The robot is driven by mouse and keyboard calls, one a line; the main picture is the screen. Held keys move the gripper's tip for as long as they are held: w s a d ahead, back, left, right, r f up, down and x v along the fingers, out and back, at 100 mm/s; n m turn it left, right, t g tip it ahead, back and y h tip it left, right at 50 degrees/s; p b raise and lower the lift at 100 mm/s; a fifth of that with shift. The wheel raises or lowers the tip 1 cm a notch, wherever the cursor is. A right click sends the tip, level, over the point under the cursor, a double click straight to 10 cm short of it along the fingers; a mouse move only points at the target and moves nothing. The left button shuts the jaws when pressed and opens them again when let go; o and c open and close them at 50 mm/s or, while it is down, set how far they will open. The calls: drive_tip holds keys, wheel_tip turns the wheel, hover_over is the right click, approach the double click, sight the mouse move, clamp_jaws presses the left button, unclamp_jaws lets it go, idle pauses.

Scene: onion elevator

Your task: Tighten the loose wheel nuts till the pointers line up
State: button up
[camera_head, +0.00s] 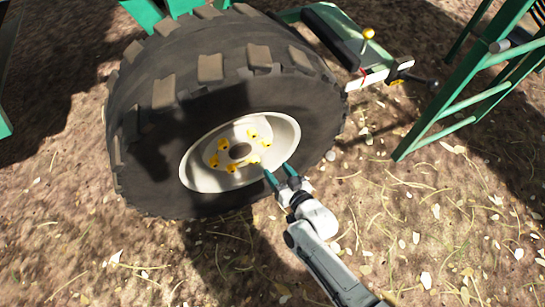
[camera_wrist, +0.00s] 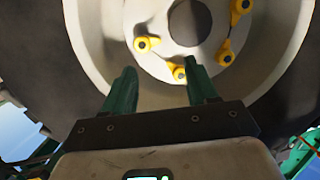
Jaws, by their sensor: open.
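A large black tractor wheel (camera_head: 210,85) with a cream rim (camera_head: 205,175) stands upright on the ground. Several yellow wheel nuts with pointers (camera_head: 222,144) ring the dark centre hole (camera_head: 239,151). In the wrist view, yellow nuts show at left (camera_wrist: 147,44), lower middle (camera_wrist: 179,73), right (camera_wrist: 226,53) and top right (camera_wrist: 240,7). Their pointers aim in differing directions, though small. My gripper (camera_head: 277,174), with two green fingers, is in front of the rim's lower right. In the wrist view my gripper (camera_wrist: 161,85) is open and empty, its fingertips below the lower nuts.
A green frame with ladder-like bars (camera_head: 465,103) stands at the right. A bar with a yellow-knobbed lever (camera_head: 368,35) juts out at the wheel's upper right. The straw-strewn ground (camera_head: 420,240) at the lower right is open.

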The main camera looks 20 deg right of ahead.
sight(268, 146)
drive_tip(key=w+f+t+b, duration=0.1)
drive_tip(key=w+b, duration=0.1)
drive_tip(key=w, duration=0.1)
drive_tip(key=w+d+f+m+h+b, duration=0.1)
drive_tip(key=w+b, duration=0.1)
drive_tip(key=w, duration=0.2)
drive_tip(key=w+d+f+t+b, duration=0.1)
drive_tip(key=w+b, duration=0.1)
drive_tip(key=w, duration=0.2)
drive_tip(key=shift+w+f+t+h, duration=0.15)
drive_tip(key=shift+f+t+h, duration=0.15)
drive_tip(key=c, duration=1.1)
